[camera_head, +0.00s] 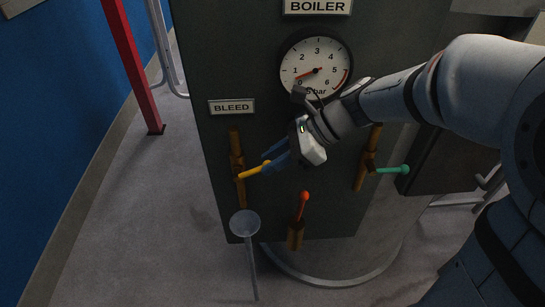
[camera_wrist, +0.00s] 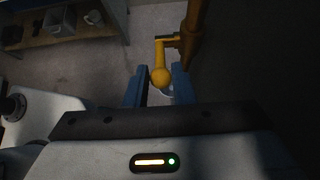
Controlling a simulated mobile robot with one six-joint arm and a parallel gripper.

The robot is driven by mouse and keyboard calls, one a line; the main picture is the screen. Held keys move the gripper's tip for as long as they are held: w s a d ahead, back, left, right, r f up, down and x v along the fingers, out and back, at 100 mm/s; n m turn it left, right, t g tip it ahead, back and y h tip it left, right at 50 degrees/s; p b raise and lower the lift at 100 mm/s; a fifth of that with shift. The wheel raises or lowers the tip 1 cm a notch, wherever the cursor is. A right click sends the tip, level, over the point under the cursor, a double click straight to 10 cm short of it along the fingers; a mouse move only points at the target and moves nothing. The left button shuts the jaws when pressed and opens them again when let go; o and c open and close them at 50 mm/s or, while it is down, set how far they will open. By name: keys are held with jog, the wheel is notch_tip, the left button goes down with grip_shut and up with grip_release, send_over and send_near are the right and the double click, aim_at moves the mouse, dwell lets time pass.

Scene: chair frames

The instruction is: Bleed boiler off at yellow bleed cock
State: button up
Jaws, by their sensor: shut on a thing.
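The yellow bleed cock (camera_head: 251,171) sits on a brown vertical pipe (camera_head: 236,155) under the BLEED plate (camera_head: 231,107) on the boiler panel. Its lever points right and slightly up. My gripper (camera_head: 270,162) reaches in from the right, with its blue fingers around the lever's end. A grey funnel (camera_head: 245,222) on a thin stem stands below the pipe. The gauge (camera_head: 316,66) needle points near 1, partly hidden at the bottom by my wrist.
An orange-red lever (camera_head: 304,205) stands upright to the lower right. A green lever (camera_head: 392,170) points right on another pipe. A red post (camera_head: 132,60) stands at the left.

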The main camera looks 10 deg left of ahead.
jog(key=shift+a+r, duration=0.1)
jog(key=shift+r, duration=0.15)
jog(key=shift+o, duration=0.7)
jog(key=shift+a+r+p, duration=0.2)
jog(key=shift+r+p, duration=0.7)
jog(key=shift+r, duration=0.15)
jog(key=shift+o, duration=0.7)
jog(key=shift+r, duration=0.2)
jog(key=shift+s+a+r, duration=0.15)
jog(key=shift+s+a, duration=0.15)
jog(key=shift+s, duration=0.25)
jog(key=shift+a, duration=0.25)
grip_shut()
jog(key=shift+d+f, duration=0.1)
jog(key=shift+f, duration=0.2)
jog(key=shift+a+r+p, duration=0.25)
jog(key=shift+r+p, duration=0.3)
jog(key=shift+p, duration=0.05)
jog(key=shift+a+r, duration=0.15)
jog(key=shift+a, duration=0.2)
